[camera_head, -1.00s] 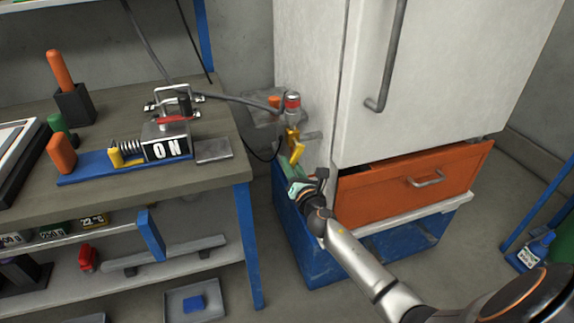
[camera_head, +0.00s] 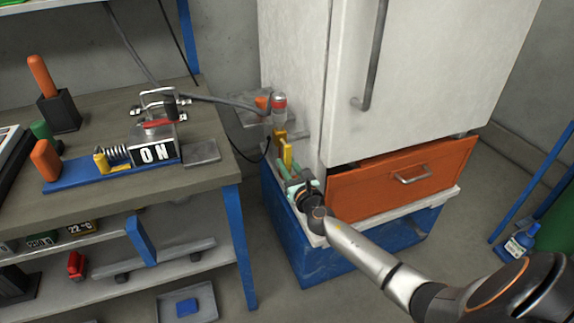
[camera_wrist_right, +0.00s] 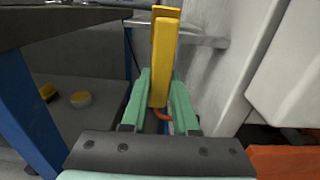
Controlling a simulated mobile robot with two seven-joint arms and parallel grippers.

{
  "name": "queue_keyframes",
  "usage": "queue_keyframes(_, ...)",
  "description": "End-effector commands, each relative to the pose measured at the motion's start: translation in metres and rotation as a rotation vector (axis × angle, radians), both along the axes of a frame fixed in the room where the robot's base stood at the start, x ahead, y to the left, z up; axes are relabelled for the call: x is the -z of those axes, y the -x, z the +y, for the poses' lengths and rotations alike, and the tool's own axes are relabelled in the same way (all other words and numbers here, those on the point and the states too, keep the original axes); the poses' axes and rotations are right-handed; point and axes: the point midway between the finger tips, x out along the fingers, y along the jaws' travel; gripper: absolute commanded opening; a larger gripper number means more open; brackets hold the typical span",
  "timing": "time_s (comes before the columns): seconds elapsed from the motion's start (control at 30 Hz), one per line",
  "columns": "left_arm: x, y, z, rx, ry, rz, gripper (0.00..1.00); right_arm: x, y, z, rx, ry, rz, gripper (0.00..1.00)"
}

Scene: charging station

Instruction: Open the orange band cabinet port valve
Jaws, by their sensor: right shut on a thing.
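The yellow valve handle (camera_head: 286,152) is on the left side of the white cabinet (camera_head: 310,60), below a port fitting with a red-orange band (camera_head: 279,103). In the right wrist view the yellow handle (camera_wrist_right: 160,60) stands upright between the green fingers. My right gripper (camera_head: 287,170) reaches in from the lower right. It is shut on the lower part of the handle, one finger on each side (camera_wrist_right: 160,92). The valve body behind the handle is mostly hidden in the wrist view. My left gripper is not in view.
An orange drawer (camera_head: 400,182) sits beside my right arm, above a blue base (camera_head: 300,255). A workbench (camera_head: 205,185) with an "ON" switch device (camera_head: 155,150) stands to the left.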

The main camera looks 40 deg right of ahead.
Motion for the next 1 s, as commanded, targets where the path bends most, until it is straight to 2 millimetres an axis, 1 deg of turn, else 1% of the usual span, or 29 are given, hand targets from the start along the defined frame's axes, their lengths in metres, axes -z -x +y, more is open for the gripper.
queue_keyframes(0.27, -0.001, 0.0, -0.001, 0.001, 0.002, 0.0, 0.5, -0.002, 0.0, -0.002, 0.004, 0.012, -0.002, 0.0)
queue_keyframes(0.3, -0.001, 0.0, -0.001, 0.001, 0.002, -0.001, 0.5, -0.002, 0.0, -0.002, 0.004, 0.012, -0.002, 0.31)
queue_keyframes(0.53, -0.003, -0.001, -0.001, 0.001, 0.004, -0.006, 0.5, -0.001, 0.0, -0.001, 0.002, 0.008, -0.001, 0.57)
queue_keyframes(0.83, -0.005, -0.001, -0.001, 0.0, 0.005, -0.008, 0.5, 0.0, 0.002, 0.0, 0.001, 0.005, 0.0, 0.57)
queue_keyframes(0.97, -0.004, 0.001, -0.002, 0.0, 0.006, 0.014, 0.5, 0.0, 0.011, 0.002, 0.0, 0.005, 0.002, 0.57)
queue_keyframes(1.0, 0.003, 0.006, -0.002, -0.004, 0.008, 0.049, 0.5, 0.0, 0.016, 0.003, 0.0, 0.005, 0.003, 0.57)
